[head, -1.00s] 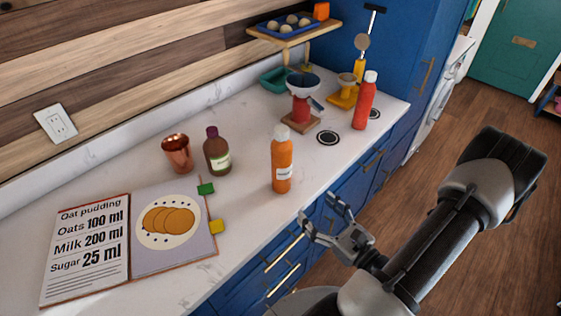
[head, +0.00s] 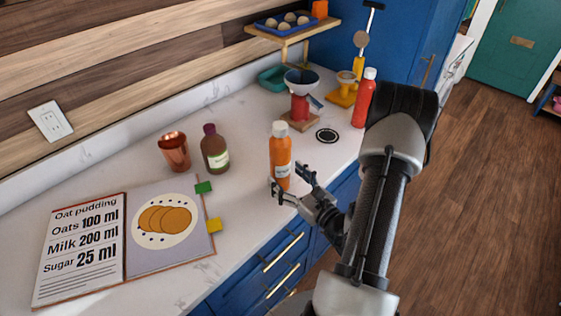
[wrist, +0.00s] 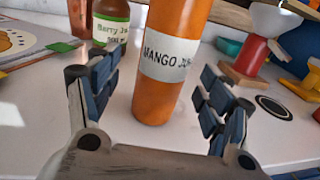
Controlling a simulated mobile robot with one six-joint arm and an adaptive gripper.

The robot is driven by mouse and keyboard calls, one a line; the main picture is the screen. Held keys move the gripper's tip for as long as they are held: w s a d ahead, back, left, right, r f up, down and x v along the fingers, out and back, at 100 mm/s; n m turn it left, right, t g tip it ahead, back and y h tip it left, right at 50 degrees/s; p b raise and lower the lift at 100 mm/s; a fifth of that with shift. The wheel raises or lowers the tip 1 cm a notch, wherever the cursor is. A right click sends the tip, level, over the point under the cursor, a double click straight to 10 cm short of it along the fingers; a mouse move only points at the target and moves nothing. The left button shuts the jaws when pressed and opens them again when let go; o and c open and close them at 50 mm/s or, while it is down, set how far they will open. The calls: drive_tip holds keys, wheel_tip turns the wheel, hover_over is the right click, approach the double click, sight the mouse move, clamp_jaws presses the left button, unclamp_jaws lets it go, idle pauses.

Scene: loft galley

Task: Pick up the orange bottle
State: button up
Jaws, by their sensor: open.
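The orange bottle (head: 280,160) stands upright on the white counter, with a white cap and a white label. In the wrist view the orange bottle (wrist: 165,75) is ahead, between the two fingers, and its label reads "MANGO" with the rest cut off. My gripper (head: 289,178) is open at the counter's front edge, its fingertips close to the bottle's lower part. In the wrist view my gripper (wrist: 148,90) has its fingers spread wide on either side of the bottle, with gaps showing on both sides. The bottle's top is out of the wrist view.
A brown bottle (head: 214,152) and a copper cup (head: 174,151) stand behind and left. An open recipe book (head: 125,245) lies at the left. A red bottle (head: 364,98) and a red scale with a bowl (head: 300,103) stand farther right.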

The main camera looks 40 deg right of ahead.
sight(280, 168)
drive_tip(key=w, duration=0.4)
drive_tip(key=shift+w+d+b, duration=0.1)
drive_tip(key=shift+d+b, duration=0.25)
drive_tip(key=shift+b, duration=0.05)
drive_tip(key=shift+c, duration=0.4)
drive_tip(key=c, duration=1.5)
